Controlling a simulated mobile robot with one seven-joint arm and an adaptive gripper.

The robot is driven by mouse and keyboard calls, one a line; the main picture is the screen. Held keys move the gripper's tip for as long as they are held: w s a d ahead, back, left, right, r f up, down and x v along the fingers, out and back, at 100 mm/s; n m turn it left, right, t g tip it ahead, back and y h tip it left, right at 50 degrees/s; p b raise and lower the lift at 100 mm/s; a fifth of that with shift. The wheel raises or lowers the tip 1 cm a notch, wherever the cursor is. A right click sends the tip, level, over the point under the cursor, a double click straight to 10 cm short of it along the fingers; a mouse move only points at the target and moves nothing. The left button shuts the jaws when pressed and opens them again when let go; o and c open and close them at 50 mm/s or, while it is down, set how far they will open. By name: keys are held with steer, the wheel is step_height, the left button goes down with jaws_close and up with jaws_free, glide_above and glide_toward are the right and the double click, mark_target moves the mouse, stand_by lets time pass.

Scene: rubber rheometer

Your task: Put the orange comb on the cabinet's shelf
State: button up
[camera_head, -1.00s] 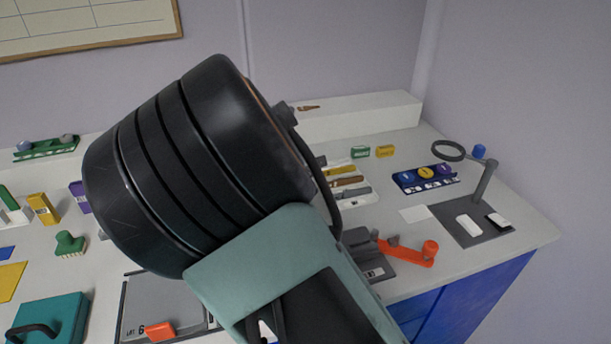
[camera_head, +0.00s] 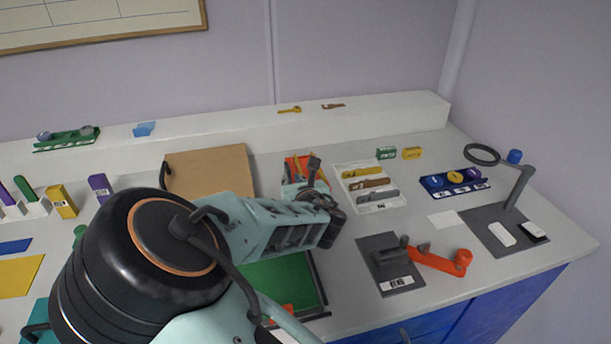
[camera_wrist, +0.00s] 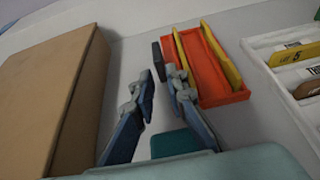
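I cannot clearly pick out the orange comb. A small orange piece (camera_head: 280,313) shows at the near edge of a green-surfaced tray (camera_head: 290,275), partly behind my arm, and its shape is unclear. A tan box (camera_head: 215,165) with a black handle stands at the back of the counter, also at left in the wrist view (camera_wrist: 45,90); I cannot tell whether it is the cabinet, and no shelf shows inside. My gripper (camera_head: 325,205) is over the counter, right of the box. In the wrist view its fingers (camera_wrist: 158,80) are apart, with nothing seen held.
An orange bin (camera_wrist: 210,75) with yellow strips lies just right of the fingers, a dark block (camera_wrist: 158,60) beside it. A white tray (camera_head: 345,195) of labelled pieces is farther right. An orange-red crank (camera_head: 440,259) and a magnifier stand (camera_head: 515,190) occupy the right side.

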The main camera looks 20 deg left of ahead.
mark_target(289, 174)
steer(key=shift+r+x, duration=0.15)
steer(key=shift+x, duration=1.3)
steer(key=shift+r+x, duration=0.2)
steer(key=shift+x, duration=1.2)
steer(key=shift+w, duration=0.1)
steer(key=shift+c, duration=0.3)
jaws_close()
steer(key=shift+a+r, duration=0.1)
